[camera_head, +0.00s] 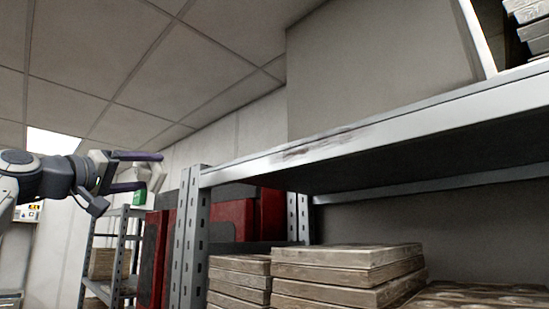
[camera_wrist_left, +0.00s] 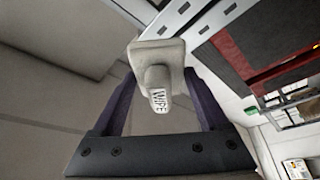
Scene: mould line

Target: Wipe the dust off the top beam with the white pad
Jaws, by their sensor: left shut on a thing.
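My left gripper (camera_head: 154,170) is shut on the handle of the white pad (camera_head: 155,176) and holds it in the air to the left of the shelf. In the left wrist view, the pad (camera_wrist_left: 156,52) has a pale, roughly square head and a round handle marked "WIPE" between the dark fingers of the left gripper (camera_wrist_left: 157,88). The grey metal top beam (camera_head: 430,118) slopes up to the right across the head view. Brownish dust (camera_head: 312,147) streaks its front face left of the middle. The pad is apart from the beam. My right gripper is not in view.
A slotted upright post (camera_head: 190,225) stands at the beam's left end. Below the beam are stacked brown moulds (camera_head: 345,257) and red panels (camera_head: 232,218). A large grey panel (camera_head: 375,75) rises above the beam. Another shelf rack (camera_head: 120,250) stands behind on the left.

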